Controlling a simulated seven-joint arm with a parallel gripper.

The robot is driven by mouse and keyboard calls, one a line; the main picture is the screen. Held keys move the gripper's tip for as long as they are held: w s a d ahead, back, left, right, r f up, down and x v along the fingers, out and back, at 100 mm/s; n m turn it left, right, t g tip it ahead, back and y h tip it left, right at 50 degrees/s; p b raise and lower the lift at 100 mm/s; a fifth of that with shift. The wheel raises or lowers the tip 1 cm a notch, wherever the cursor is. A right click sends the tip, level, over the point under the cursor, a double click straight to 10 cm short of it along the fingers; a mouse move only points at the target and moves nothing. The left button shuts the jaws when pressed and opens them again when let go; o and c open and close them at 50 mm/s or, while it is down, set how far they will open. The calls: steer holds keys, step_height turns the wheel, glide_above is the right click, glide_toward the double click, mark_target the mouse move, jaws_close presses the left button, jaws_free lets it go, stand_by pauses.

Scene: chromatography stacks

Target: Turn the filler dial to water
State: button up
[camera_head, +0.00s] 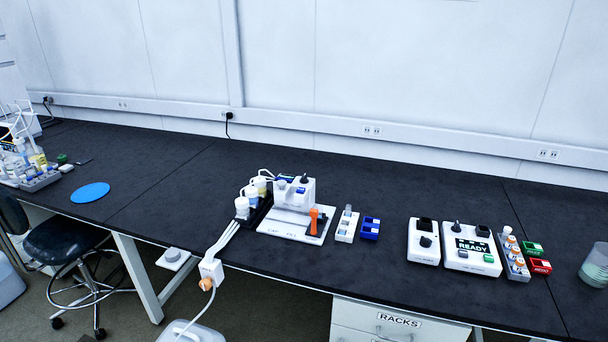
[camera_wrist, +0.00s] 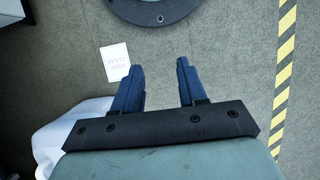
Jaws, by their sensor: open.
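A white machine (camera_head: 300,193) stands in the middle of the bench in the head view, with an orange handle (camera_head: 313,221) at its front and white-capped bottles (camera_head: 250,192) to its left. Further right, a white box (camera_head: 423,242) carries a dark round knob (camera_head: 426,241). Beside it, a white unit with a READY screen (camera_head: 472,247) has a dark knob on top. I cannot tell which part is the filler dial, and no water mark is readable. My gripper (camera_wrist: 159,75) is open and empty in the wrist view, above the floor and away from the bench objects; the head view does not show it.
A bottle rack (camera_head: 514,257), green and red blocks, and a clear beaker (camera_head: 594,266) stand at the right. A blue disc (camera_head: 90,192) lies at the left. The bench's back strip is mostly clear. The wrist view shows a paper sign (camera_wrist: 117,62) and striped floor tape (camera_wrist: 285,75).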

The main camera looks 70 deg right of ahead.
steer(key=w+d+r+t, duration=0.2)
steer(key=w+r, duration=0.5)
steer(key=w, duration=0.5)
steer(key=w+d+r+m+t, duration=0.3)
steer(key=w+d+r+m, duration=0.1)
steer(key=w+d+r, duration=0.95)
steer(key=d+r+m, duration=0.2)
steer(key=d+r, duration=0.2)
steer(key=d, duration=0.7)
steer(key=d+r+m+h, duration=0.1)
steer(key=d+r, duration=0.4)
steer(key=d, duration=0.6)
steer(key=s+d+r+m+h, duration=0.1)
steer(key=d+r+m, duration=0.2)
steer(key=d, duration=0.8)
step_height(320, 180, up, 2)
steer(key=shift+s+d+t, duration=0.1)
steer(key=shift+d+t, duration=0.05)
steer(key=shift+t, duration=0.25)
steer(key=s+d+r+m+h, duration=0.1)
steer(key=s+d+r, duration=0.3)
steer(key=d, duration=0.3)
steer(key=s+d+r+m, duration=0.2)
steer(key=s+d+r, duration=0.15)
steer(key=d, duration=0.35)
steer(key=m+g+h, duration=0.1)
steer(key=m, duration=0.4)
glide_toward(304, 175)
steer(key=x, duration=0.8)
steer(key=shift+f, duration=0.3)
